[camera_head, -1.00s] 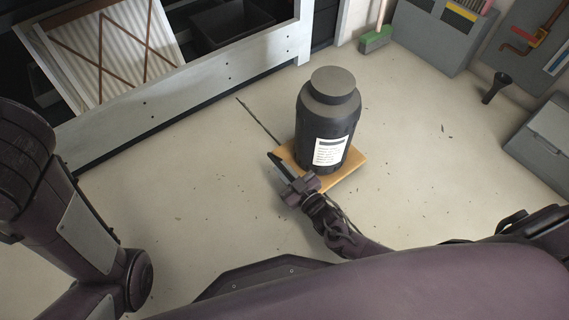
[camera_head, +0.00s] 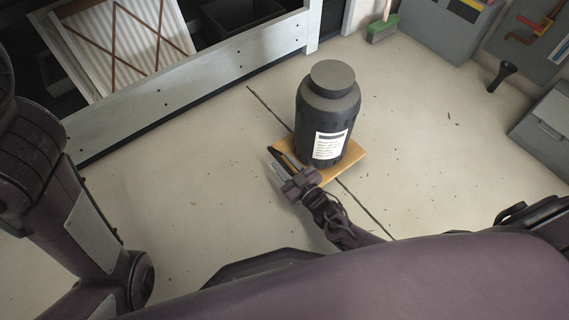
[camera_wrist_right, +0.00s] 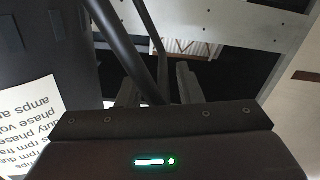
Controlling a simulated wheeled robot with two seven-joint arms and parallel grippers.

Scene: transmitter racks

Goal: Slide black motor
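The black motor (camera_head: 322,110) is an upright dark canister with a narrower round cap and a white label. It stands on a flat orange-brown board (camera_head: 350,162) on the floor. My right gripper (camera_head: 283,171) is low at the board's front-left side. In the right wrist view, its two fingers (camera_wrist_right: 158,88) stand on either side of a dark bar (camera_wrist_right: 122,42) and appear shut on it; the contact is partly hidden. The motor's side and label (camera_wrist_right: 32,118) fill the left of that view. My left arm shows at the left edge, but its gripper is not visible.
A pale-framed rack (camera_head: 200,80) with a striped panel stands at the upper left.

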